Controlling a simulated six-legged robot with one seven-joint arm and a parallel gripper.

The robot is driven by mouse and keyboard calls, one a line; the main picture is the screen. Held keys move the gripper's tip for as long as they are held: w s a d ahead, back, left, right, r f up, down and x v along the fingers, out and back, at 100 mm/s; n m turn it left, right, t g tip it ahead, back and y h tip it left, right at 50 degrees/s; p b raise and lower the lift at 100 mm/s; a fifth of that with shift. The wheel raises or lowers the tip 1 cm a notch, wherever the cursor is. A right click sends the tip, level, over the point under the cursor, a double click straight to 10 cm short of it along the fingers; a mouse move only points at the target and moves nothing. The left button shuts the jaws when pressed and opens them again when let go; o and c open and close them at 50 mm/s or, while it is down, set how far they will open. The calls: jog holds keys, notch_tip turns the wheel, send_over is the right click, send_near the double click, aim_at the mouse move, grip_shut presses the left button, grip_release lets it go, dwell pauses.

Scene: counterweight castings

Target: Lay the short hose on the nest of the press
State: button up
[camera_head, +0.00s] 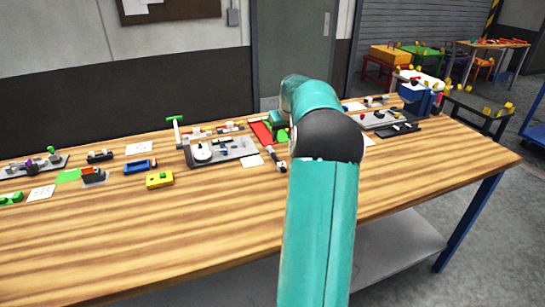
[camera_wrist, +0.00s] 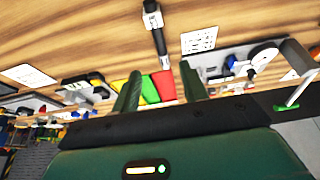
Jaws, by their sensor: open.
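A short black piece with pale ends, which looks like the short hose (camera_head: 276,158), lies on the wooden table left of my arm. In the wrist view this hose (camera_wrist: 158,38) is at the top centre, beyond the fingertips and apart from them. My gripper (camera_wrist: 160,72) is open with nothing between its two green fingers. A grey plate fixture (camera_head: 238,153) with a white round part and a green-handled lever stands to the left; it also shows at the right of the wrist view (camera_wrist: 220,62). I cannot tell for sure whether it is the press, or which part is the nest.
A red and green panel (camera_head: 260,133) lies behind the hose. A blue machine (camera_head: 417,97) and another grey plate stand at the right. A yellow block (camera_head: 159,180), a blue part (camera_head: 140,166) and white cards lie at the left. The table's front is clear.

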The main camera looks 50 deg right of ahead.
aim_at(276, 157)
jog(key=x, duration=1.3)
jog(key=shift+w+d+f, duration=0.2)
jog(key=shift+f, duration=0.15)
jog(key=shift+c, duration=0.4)
grip_shut()
